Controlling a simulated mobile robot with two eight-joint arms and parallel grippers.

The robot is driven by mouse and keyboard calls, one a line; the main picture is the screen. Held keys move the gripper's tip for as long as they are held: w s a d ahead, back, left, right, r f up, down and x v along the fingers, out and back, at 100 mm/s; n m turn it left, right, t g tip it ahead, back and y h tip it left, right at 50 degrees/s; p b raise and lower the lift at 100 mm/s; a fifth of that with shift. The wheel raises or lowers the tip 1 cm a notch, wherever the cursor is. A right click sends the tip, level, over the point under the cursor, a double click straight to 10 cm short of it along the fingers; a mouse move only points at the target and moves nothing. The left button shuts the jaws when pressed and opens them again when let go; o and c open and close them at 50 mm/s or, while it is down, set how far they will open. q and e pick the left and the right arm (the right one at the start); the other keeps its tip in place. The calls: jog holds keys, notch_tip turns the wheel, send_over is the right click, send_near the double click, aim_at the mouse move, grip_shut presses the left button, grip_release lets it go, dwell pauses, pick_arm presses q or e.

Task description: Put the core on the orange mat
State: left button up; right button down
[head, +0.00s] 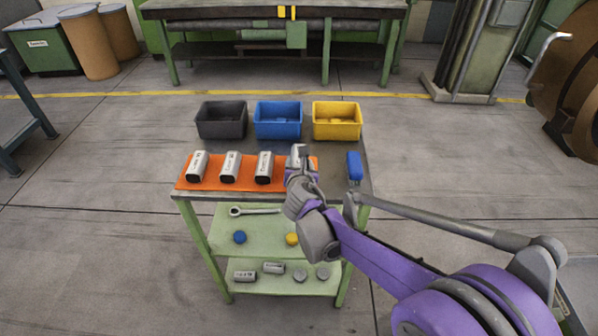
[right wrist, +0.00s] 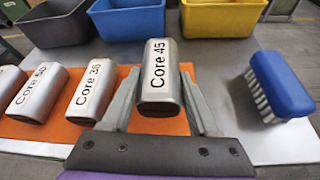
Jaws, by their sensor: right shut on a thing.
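The core (right wrist: 157,92), a silver block marked "Core 45", is between the two fingers of my right gripper (right wrist: 159,84), which is shut on it. In the head view the core (head: 296,153) shows just past my right gripper (head: 302,170), over the right end of the orange mat (head: 213,178). The mat (right wrist: 45,132) also shows below the core in the right wrist view. I cannot tell whether the core touches the mat. Three similar cores (head: 230,167) stand in a row on the mat to the left. My left gripper is not in view.
Black (head: 221,121), blue (head: 278,121) and yellow (head: 336,122) bins stand along the cart's back. A blue brush (head: 354,166) lies right of the mat. The lower shelves hold a wrench (head: 255,211) and small parts. The cart top between mat and brush is bare.

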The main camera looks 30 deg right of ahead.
jog(key=shift+f, duration=1.4)
jog(key=shift+f+b, duration=0.1)
jog(key=shift+b, duration=0.2)
jog(key=shift+c, duration=0.8)
grip_release()
